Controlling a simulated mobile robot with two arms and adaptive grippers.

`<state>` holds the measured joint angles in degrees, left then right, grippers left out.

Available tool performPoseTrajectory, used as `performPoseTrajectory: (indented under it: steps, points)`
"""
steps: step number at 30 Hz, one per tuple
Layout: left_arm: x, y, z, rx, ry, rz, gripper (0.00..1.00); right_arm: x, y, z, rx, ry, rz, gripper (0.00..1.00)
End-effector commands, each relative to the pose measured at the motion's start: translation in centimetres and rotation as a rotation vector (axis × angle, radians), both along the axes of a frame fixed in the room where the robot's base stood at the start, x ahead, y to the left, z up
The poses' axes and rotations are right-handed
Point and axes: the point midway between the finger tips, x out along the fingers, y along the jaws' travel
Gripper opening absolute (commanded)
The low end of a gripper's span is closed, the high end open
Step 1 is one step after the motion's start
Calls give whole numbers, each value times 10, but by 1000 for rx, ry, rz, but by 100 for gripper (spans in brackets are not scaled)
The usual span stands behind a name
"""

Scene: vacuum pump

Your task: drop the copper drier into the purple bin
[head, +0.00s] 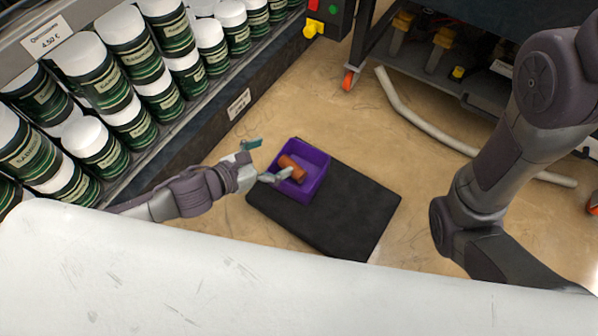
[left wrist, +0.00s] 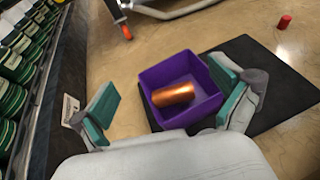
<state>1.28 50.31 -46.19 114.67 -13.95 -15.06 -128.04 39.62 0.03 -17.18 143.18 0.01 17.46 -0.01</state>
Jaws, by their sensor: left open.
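The purple bin (head: 313,177) stands on a black mat (head: 345,215) on the floor. The copper drier (head: 293,167), an orange-brown cylinder, is in the bin in the head view. In the left wrist view the drier (left wrist: 173,94) lies on its side inside the purple bin (left wrist: 205,108), apart from both fingers. My left gripper (head: 258,162) is open and empty beside the bin's left side. In the left wrist view the open fingers of my left gripper (left wrist: 165,103) are spread to either side, the right one overlapping the bin's right edge. My right gripper is not in view.
A shelf of green-and-white cans (head: 125,115) runs along the left. A dark wheeled cart (head: 440,70) stands at the back right, with a pale hose (head: 425,120) on the floor. A small red cylinder (left wrist: 285,21) stands beyond the mat. A white surface (head: 240,275) fills the foreground.

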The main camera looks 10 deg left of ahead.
Motion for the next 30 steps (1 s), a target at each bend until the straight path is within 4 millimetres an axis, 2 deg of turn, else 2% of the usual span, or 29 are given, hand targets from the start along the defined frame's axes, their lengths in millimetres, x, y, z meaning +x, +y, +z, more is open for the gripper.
performPoseTrajectory:
  steps: [1,4,9,16,30]
  points:
    - [-10,7,3,3,4,-1,100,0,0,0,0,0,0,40]
    - [-25,18,11,3,3,-2,100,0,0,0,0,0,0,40]
    - [-39,29,19,-1,2,0,100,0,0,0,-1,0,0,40]
    - [-46,34,24,-2,0,-1,100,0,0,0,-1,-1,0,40]
    - [-46,34,25,-5,0,-1,100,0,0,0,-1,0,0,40]
